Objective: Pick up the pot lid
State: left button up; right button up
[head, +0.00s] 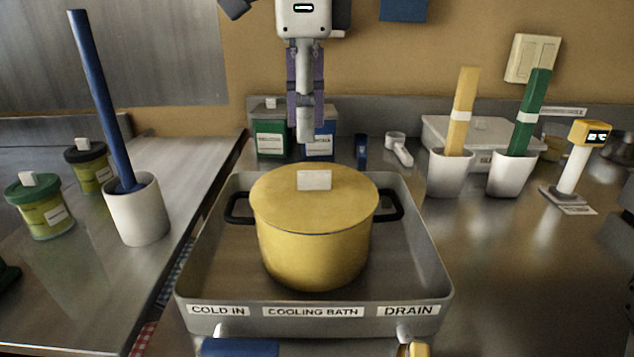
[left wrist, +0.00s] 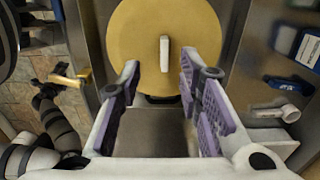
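The pot lid (head: 285,195) is a flat yellow disc with a white block handle (head: 314,180). It sits on the yellow pot (head: 315,250), which has black side handles and stands in the grey cooling bath (head: 315,322). My left gripper (head: 305,132) hangs pointing down, above and behind the lid in the head view, apart from it. In the left wrist view, the gripper (left wrist: 160,72) is open and empty, its purple-padded fingers spread wide. The lid (left wrist: 135,38) and its upright handle (left wrist: 164,54) lie ahead between the fingers. My right gripper is not in view.
Green and blue containers (head: 270,138) stand behind the bath. White cups holding yellow (head: 450,175) and green (head: 512,175) paddles stand right. A white crock (head: 137,215) with a tall blue stick stands left, near small jars (head: 40,210). The right front counter is clear.

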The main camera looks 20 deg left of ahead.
aim_at(313, 171)
pick_arm(q)
jog(key=f, duration=0.5)
jog(key=w+f, duration=0.1)
jog(key=f, duration=0.1)
jog(key=shift+d+f, duration=0.25)
jog(key=shift+d, duration=0.05)
grip_shut()
